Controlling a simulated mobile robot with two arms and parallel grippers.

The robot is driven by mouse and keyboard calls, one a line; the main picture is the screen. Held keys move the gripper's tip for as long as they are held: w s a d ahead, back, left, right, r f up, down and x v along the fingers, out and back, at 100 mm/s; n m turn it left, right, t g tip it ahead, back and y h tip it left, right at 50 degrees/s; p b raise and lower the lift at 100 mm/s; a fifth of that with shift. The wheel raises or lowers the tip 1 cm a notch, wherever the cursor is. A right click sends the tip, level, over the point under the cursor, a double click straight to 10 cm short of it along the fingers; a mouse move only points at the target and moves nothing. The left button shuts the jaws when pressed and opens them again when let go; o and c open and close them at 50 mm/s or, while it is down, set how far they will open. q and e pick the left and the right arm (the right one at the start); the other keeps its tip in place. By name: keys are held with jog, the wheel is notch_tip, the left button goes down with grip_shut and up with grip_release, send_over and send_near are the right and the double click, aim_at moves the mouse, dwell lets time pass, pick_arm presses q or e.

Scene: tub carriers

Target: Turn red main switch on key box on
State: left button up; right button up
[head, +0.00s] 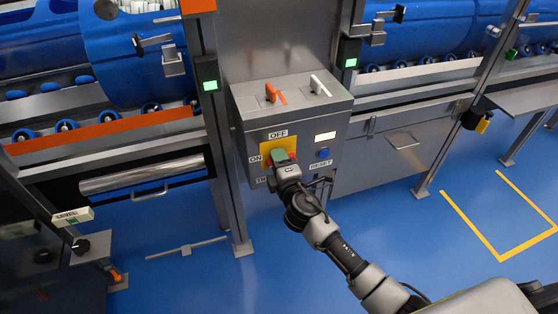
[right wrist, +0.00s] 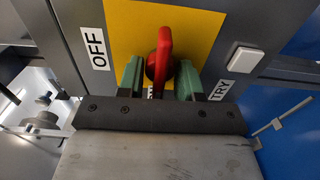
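The key box (head: 310,103) is a grey cabinet with a sloped top in the middle of the head view. Its front has a yellow plate (head: 268,147) with OFF above it and ON to its left. The red main switch (right wrist: 162,58) shows in the right wrist view in front of the yellow plate (right wrist: 205,30), its grip pointing up in that picture. My right gripper (right wrist: 160,78) has green fingers on either side of the switch, with narrow gaps, so it looks open around it. In the head view my right gripper (head: 282,160) mostly hides the switch. My left gripper is not in view.
An orange key handle (head: 275,94) and a white one (head: 319,86) stand on the box top. A blue button (head: 323,153) and a lit white panel (head: 325,136) are on its front. A white button (right wrist: 241,57) is near the TRY label.

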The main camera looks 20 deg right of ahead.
jog(key=shift+o, duration=0.8)
jog(key=s, duration=1)
jog(key=shift+s+d, duration=0.2)
jog(key=shift+s, duration=0.2)
